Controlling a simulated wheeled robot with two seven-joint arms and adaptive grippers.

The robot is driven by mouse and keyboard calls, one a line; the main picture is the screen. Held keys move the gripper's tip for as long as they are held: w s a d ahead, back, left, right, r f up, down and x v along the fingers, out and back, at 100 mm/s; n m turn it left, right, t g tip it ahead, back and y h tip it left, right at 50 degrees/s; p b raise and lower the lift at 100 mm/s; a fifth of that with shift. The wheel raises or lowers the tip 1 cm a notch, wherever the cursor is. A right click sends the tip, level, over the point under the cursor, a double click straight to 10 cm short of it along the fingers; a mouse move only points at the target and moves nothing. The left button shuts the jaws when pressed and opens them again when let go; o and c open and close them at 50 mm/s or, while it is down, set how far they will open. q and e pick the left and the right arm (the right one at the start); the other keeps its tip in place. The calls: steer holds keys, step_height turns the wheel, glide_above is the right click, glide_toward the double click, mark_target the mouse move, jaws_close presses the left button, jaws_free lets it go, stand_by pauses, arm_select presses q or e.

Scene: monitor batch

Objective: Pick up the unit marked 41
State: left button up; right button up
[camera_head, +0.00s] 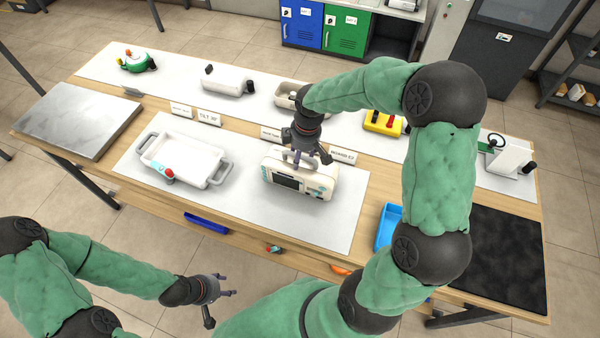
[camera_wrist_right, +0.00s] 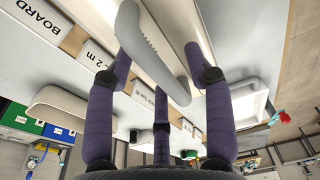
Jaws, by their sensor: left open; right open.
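A cream monitor unit (camera_head: 299,178) with a dark screen and teal details stands on the white mat. I cannot read a 41 on it. My right gripper (camera_head: 306,158) is open just above its top, over the handle. In the right wrist view the open fingers of my right gripper (camera_wrist_right: 157,65) stand on both sides of a long pale grip-ribbed handle (camera_wrist_right: 152,50); I cannot tell whether they touch it. My left gripper (camera_head: 215,298) is open and empty, low in front of the table, away from the unit.
A white tray (camera_head: 185,160) with a red-topped item (camera_head: 168,174) at its edge stands left of the monitor. Label cards (camera_head: 209,117) and several devices line the back. A metal plate (camera_head: 78,120), blue bin (camera_head: 388,228) and dark mat (camera_head: 492,260) lie around.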

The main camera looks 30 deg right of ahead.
steer(key=shift+f, duration=0.15)
stand_by(0.6)
jaws_close()
steer(key=shift+w, duration=0.1)
